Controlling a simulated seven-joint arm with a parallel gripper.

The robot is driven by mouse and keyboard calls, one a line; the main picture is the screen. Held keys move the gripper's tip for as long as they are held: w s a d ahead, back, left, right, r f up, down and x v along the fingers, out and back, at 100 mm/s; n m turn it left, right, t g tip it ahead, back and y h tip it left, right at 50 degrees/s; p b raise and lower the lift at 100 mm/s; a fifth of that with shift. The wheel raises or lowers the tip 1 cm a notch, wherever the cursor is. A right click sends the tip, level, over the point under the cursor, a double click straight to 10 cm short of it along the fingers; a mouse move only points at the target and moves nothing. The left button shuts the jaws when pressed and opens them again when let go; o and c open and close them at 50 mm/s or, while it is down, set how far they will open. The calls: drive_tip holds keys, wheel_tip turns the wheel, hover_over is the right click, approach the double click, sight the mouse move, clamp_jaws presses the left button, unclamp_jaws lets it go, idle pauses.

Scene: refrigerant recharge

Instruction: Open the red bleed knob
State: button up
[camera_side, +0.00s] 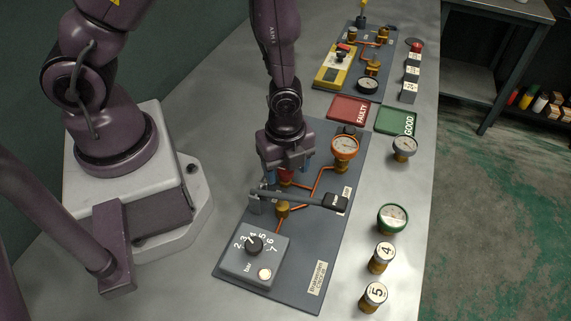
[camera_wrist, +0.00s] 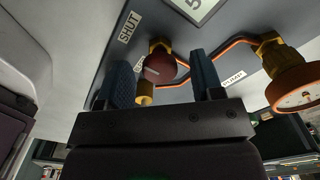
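The red bleed knob (camera_wrist: 160,68) is a round red cap on a brass fitting on the grey panel (camera_side: 318,240). It also shows in the side view, between my fingers (camera_side: 286,174). My gripper (camera_wrist: 162,62) points down at the panel with its two blue fingers apart. In the wrist view the fingers stand on either side of the knob, with a visible gap at each side. The gripper is open and holds nothing. Whether the fingertips are level with the knob or above it, I cannot tell. A SHUT label (camera_wrist: 130,27) is on the panel near the knob.
A grey lever with a black end (camera_side: 335,203) crosses the panel just in front of my gripper. An orange gauge (camera_side: 345,148) stands close at the right. A dial box (camera_side: 254,262) is at the front. Loose gauges and cylinders line the right table edge.

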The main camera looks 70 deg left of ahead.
drive_tip(key=c, duration=0.8)
drive_tip(key=shift+c, duration=0.2)
drive_tip(key=shift+n, duration=0.3)
drive_tip(key=n, duration=0.3)
drive_tip(key=shift+n, duration=0.3)
drive_tip(key=n, duration=0.4)
drive_tip(key=shift+n, duration=0.3)
drive_tip(key=n, duration=0.4)
drive_tip(key=shift+n, duration=2.6)
drive_tip(key=o, duration=0.9)
